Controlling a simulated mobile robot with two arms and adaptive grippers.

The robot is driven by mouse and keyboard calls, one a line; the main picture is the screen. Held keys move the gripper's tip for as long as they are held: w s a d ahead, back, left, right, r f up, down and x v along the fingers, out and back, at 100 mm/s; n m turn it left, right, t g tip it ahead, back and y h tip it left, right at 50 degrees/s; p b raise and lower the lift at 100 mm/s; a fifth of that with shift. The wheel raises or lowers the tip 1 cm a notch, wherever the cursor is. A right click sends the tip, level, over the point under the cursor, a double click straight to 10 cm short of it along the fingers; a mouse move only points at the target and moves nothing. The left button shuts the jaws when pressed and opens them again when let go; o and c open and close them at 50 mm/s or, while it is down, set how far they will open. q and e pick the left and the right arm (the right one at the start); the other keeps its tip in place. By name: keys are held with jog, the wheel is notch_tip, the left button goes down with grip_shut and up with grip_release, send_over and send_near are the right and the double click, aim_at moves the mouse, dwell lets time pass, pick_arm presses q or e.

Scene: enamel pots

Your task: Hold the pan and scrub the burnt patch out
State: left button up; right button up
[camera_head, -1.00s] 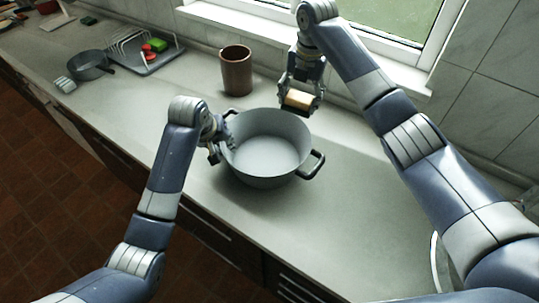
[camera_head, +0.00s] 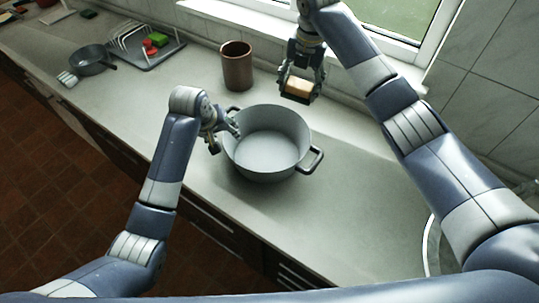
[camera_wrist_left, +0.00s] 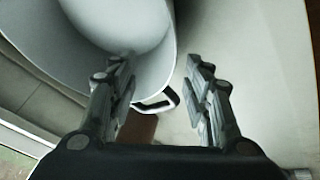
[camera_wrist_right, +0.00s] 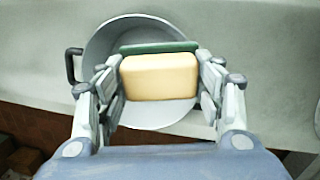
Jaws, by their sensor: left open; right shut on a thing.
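The grey pan (camera_head: 266,151) stands upright on the counter, with dark loop handles at its right and back left. Its inside looks plain grey; I make out no burnt patch. My left gripper (camera_head: 228,135) is open at the pan's left rim. In the left wrist view (camera_wrist_left: 158,72) one finger overlaps the pan (camera_wrist_left: 120,25) and the other is outside its wall; I cannot tell whether they touch it. My right gripper (camera_head: 300,90) is shut on a yellow sponge (camera_wrist_right: 160,77) with a green layer, held up behind the pan, clear of it.
A brown cup (camera_head: 237,66) stands behind the pan. At the back left are a grey tray with a rack (camera_head: 146,62), holding red and green things, and a small dark saucepan (camera_head: 90,62). The window sill (camera_head: 270,30) is close behind my right gripper.

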jog(key=shift+r, duration=0.1)
notch_tip(320, 180, up, 6)
jog(key=p, duration=0.5)
jog(key=shift+f+p, duration=0.25)
jog(key=shift+p, duration=0.05)
jog(key=shift+r, duration=0.15)
jog(key=shift+s+f, duration=0.15)
jog(key=shift+f, duration=0.05)
pick_arm(q)
jog(key=w+d+r+v, duration=0.1)
jog(key=w+v, duration=0.1)
jog(key=v, duration=1.5)
jog(key=shift+r, duration=0.25)
pick_arm(e)
jog(key=shift+w+f, duration=0.1)
jog(key=shift+w, duration=0.1)
pick_arm(q)
jog(key=shift+w, duration=0.1)
pick_arm(e)
jog(key=shift+s, duration=0.1)
